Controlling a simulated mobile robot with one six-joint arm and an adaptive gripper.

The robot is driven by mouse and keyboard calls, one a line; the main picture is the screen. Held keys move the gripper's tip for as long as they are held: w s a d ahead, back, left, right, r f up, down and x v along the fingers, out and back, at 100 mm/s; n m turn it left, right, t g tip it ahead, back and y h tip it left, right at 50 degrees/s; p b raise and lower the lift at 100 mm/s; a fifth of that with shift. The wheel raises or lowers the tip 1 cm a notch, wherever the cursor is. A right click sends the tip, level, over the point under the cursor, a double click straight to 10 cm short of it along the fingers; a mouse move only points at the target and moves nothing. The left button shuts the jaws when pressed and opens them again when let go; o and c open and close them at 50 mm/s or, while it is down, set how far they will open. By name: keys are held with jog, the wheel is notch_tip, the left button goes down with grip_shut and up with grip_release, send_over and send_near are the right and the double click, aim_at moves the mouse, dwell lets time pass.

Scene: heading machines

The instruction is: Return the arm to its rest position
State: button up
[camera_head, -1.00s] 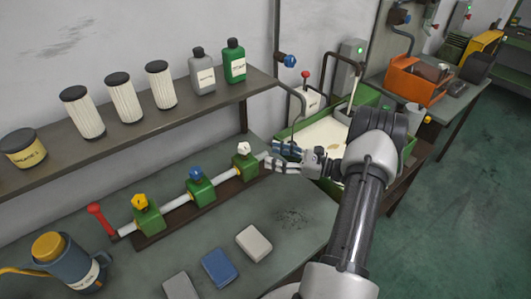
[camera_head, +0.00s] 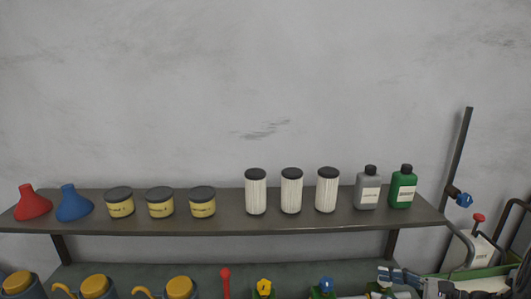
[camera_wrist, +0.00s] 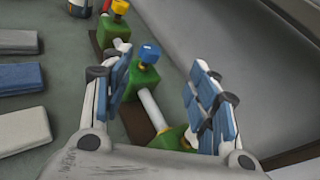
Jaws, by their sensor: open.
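My gripper (camera_wrist: 163,92) is open, its two blue-padded fingers spread apart in the wrist view. Between and below the fingers lies a pipe (camera_wrist: 152,108) with green valve blocks. One block (camera_wrist: 145,82) with a blue knob stands beyond the fingertips, and another (camera_wrist: 118,32) with a yellow knob is farther off. A nearer green block (camera_wrist: 176,139) is partly hidden by the gripper; I cannot tell whether the gripper touches it. In the head view my gripper (camera_head: 392,276) shows only at the bottom right, above the bench.
A wall shelf (camera_head: 225,226) above the bench carries funnels, tins, white filters (camera_head: 291,191) and bottles (camera_head: 403,187). Blue-grey oil cans with yellow caps (camera_head: 95,286) stand below. Flat blocks (camera_wrist: 20,80) lie left of the pipe. A dark upright post (camera_head: 458,150) stands at the right.

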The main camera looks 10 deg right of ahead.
jog(key=s+a+r+n+g+h, duration=0.1)
jog(key=s+a+r+n+g, duration=0.25)
jog(key=a, duration=0.25)
jog(key=s+a+r+n+g+h, duration=0.1)
jog(key=s+a+r+n+g, duration=0.1)
jog(key=a+n, duration=0.3)
jog(key=s+a+r+n+g+h, duration=0.1)
jog(key=s+a+r+n+g, duration=0.15)
jog(key=a, duration=0.55)
jog(key=s+a+r+n+t+h, duration=0.1)
jog(key=s+r+n+h, duration=0.1)
jog(key=s+n+h, duration=0.2)
jog(key=s+a+r+n+t+h, duration=0.1)
jog(key=s+n+h, duration=0.3)
jog(key=s+n, duration=0.4)
jog(key=s+r+t, duration=0.1)
jog(key=s, duration=0.3)
jog(key=shift+a+n+h, duration=0.3)
jog(key=shift+a, duration=0.05)
